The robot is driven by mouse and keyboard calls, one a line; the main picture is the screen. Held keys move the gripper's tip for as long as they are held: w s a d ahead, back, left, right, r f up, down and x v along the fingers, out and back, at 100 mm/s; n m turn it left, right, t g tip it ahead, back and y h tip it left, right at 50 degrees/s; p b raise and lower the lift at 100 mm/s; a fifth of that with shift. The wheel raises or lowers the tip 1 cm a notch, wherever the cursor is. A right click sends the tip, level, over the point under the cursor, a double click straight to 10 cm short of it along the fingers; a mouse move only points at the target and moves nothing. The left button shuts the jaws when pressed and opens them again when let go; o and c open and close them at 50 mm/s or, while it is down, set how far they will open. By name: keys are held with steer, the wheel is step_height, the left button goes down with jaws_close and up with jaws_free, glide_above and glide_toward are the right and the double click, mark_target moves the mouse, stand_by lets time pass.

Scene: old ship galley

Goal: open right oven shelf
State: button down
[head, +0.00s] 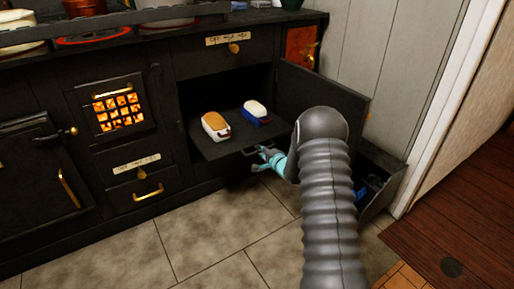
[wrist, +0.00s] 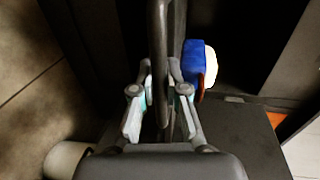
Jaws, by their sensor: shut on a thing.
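The right oven shelf (head: 208,150) is a dark flat plate that sticks out of the open right oven compartment. Its front edge carries a dark handle (head: 252,151), which shows as an upright bar in the wrist view (wrist: 158,50). My gripper (head: 268,158) is at this front edge with its light-blue fingers on the handle. In the wrist view its fingers (wrist: 159,95) stand on both sides of the bar and are shut on it. The right oven door (head: 335,105) stands open to the right of my gripper. The back of the compartment is dark.
A tan-topped dish (head: 215,125) and a blue and white dish (head: 256,113) sit on the shelf. A glowing firebox (head: 118,107) is left. Tiled floor (head: 190,235) in front is clear.

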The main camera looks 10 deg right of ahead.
steer(key=shift+s, duration=0.6)
steer(key=shift+d, duration=0.1)
steer(key=c, duration=1.2)
jaws_free()
steer(key=shift+d, duration=0.15)
steer(key=v, duration=1.2)
